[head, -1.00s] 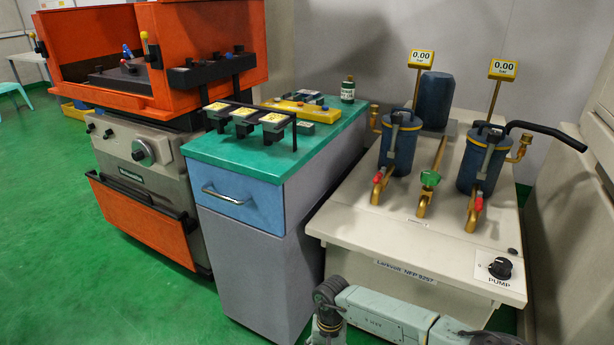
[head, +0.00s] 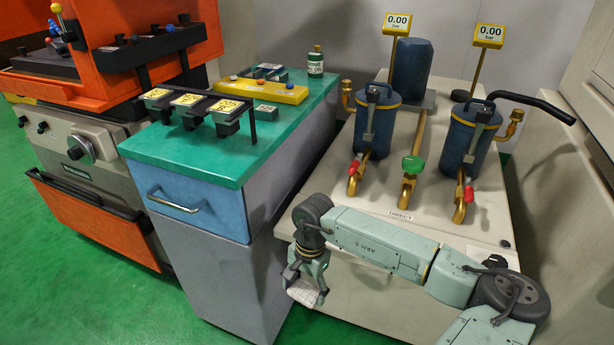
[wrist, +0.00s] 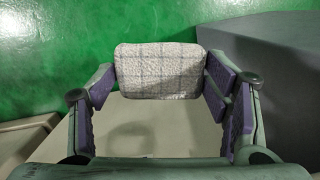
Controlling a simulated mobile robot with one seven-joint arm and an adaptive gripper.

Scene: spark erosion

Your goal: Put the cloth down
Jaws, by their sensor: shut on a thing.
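A white cloth (head: 304,293) with a grey grid pattern hangs at the tip of my gripper (head: 305,274) in the head view. In the wrist view the cloth (wrist: 160,71) is a folded pad between the two purple-padded fingers of my gripper (wrist: 160,80). The fingers are shut on it from both sides. The cloth is held in the air, in front of the gap between the grey cabinet and the pump bench. Beneath it the wrist view shows a pale surface and green floor.
The cream pump bench (head: 345,210) carries two blue canisters (head: 376,125), brass valves and gauges. The orange machine (head: 110,70) stands left.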

